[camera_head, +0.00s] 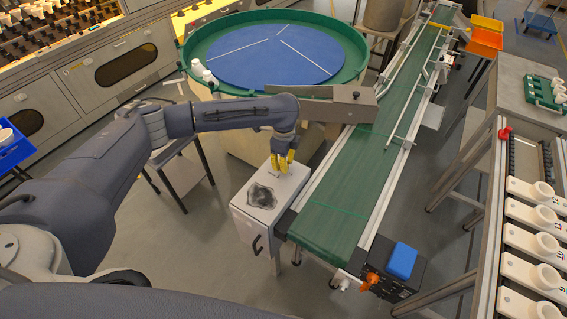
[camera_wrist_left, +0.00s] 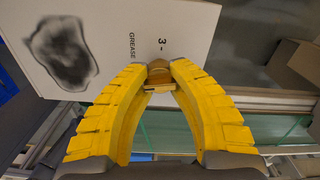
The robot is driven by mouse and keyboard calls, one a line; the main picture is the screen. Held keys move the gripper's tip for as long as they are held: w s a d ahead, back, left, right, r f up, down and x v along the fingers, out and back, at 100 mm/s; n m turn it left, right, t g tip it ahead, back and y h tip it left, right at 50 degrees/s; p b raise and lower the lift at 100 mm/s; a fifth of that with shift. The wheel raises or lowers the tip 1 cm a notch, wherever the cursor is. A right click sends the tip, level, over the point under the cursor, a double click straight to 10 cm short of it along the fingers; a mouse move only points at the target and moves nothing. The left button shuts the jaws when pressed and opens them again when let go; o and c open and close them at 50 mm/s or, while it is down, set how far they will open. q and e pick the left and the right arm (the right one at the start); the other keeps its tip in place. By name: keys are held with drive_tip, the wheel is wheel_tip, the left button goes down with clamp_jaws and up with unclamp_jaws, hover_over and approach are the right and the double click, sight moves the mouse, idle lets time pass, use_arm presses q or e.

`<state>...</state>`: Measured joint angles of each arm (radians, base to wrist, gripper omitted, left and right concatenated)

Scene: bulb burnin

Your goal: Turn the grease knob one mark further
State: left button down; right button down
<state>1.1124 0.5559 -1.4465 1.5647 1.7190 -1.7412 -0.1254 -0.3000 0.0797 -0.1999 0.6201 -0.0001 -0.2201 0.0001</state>
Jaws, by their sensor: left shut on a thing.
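The grease knob (camera_wrist_left: 159,72) is a small brass-coloured round piece at the edge of a white panel (camera_wrist_left: 115,25) in the left wrist view. The panel bears the word GREASE, a "3 -" mark just beyond the knob and a dark smudge. In the head view the panel is the top of a white cabinet (camera_head: 243,216) beside the conveyor. My left gripper (camera_head: 282,168) points down at this top, and its yellow fingers hide the knob there. In the left wrist view the fingertips (camera_wrist_left: 159,68) are closed on the knob from both sides. My right gripper is not in view.
A green conveyor (camera_head: 335,205) runs along the cabinet's right side. A green-rimmed round table (camera_head: 190,50) with a blue disc stands behind. A black control box (camera_head: 408,280) with a blue top is at the conveyor's near end. A rack of white holders (camera_head: 535,243) stands at right.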

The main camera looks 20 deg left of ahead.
use_arm(q)
drive_tip(key=shift+m, duration=0.8)
drive_tip(key=c, duration=1)
unclamp_jaws()
wheel_tip(320, 180, up, 12)
